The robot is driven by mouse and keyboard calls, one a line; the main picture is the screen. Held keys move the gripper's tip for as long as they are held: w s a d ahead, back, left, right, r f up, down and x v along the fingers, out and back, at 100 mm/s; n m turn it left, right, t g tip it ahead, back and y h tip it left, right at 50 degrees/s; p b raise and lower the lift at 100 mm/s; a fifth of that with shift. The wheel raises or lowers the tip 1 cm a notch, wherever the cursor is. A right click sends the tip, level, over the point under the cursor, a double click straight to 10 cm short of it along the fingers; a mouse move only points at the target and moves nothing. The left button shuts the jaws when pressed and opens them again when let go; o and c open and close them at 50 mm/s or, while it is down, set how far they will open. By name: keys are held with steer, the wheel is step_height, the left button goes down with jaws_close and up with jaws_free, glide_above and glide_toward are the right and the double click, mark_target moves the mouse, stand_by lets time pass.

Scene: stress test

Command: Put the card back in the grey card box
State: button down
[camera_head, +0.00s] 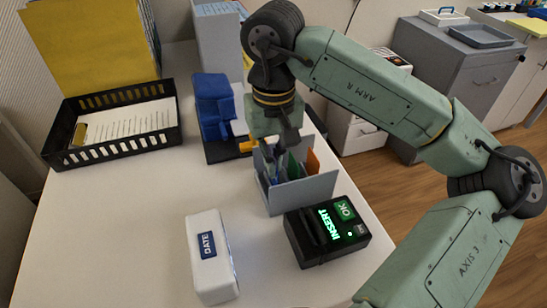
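The grey card box (304,194) stands near the right side of the white table. Coloured cards stand upright in it, among them a green card (294,165) and an orange card (313,161); something blue shows at its left end. My gripper (275,165) points down at the left part of the box, with its fingers at the level of the box's opening. The fingers are small and dark here, and I cannot tell whether they are open or hold a card.
A black reader (310,254) with lit green "INSERT" and "OK" stands just in front of the box. A white "DATE" block (213,275) lies left of it. A blue device (213,105) stands behind the box. A black tray (125,95) holds paper. The table's left middle is clear.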

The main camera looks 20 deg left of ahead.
steer(key=c, duration=1.7)
jaws_free()
step_height(320, 180, up, 12)
